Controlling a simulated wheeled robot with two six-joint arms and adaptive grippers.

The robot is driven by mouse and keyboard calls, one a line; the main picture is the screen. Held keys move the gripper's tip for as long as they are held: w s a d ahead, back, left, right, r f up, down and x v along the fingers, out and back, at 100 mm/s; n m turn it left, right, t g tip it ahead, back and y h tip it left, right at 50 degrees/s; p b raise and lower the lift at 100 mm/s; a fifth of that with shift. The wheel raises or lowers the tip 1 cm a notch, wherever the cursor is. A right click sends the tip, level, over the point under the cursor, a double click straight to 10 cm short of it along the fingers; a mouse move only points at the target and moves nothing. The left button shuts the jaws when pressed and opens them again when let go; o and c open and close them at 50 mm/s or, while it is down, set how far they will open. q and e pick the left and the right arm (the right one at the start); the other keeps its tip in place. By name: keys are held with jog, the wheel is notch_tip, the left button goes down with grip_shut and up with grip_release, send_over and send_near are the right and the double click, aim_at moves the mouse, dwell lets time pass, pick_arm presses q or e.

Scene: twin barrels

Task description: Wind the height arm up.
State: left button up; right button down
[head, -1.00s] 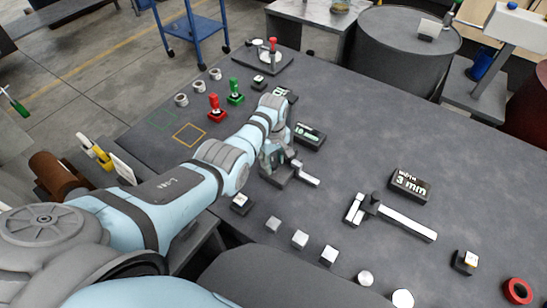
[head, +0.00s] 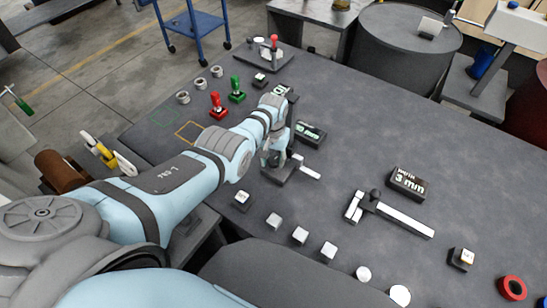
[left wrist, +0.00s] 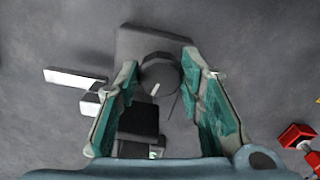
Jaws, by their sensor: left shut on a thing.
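The height gauge has a dark base (left wrist: 150,42), a round dark knob (left wrist: 160,75) with a white mark, and a white arm (left wrist: 75,78) pointing left in the left wrist view. In the head view its white arm (head: 308,173) sticks out to the right, low over the table. My left gripper (head: 271,159) is over the gauge from above. In the left wrist view its teal-padded fingers stand on both sides of the knob, shut on it. A dark display box (head: 310,133) stands just behind; its reading is too small to make out. My right gripper is not in view.
A second gauge with a long white bar (head: 405,220) lies to the right, with a "3 mm" display (head: 408,183) behind it. Red (head: 218,106) and green (head: 236,90) stamps stand to the left. Several small pale blocks line the front edge. The table's right back is clear.

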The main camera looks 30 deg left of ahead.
pick_arm(q)
jog(key=m, duration=0.6)
jog(key=shift+m, duration=0.3)
jog(key=m, duration=0.6)
jog(key=shift+a+m, duration=0.1)
jog(key=shift+m, duration=0.2)
jog(key=o, duration=0.9)
jog(key=shift+f, duration=0.1)
jog(key=shift+c, duration=0.2)
jog(key=shift+o, duration=0.2)
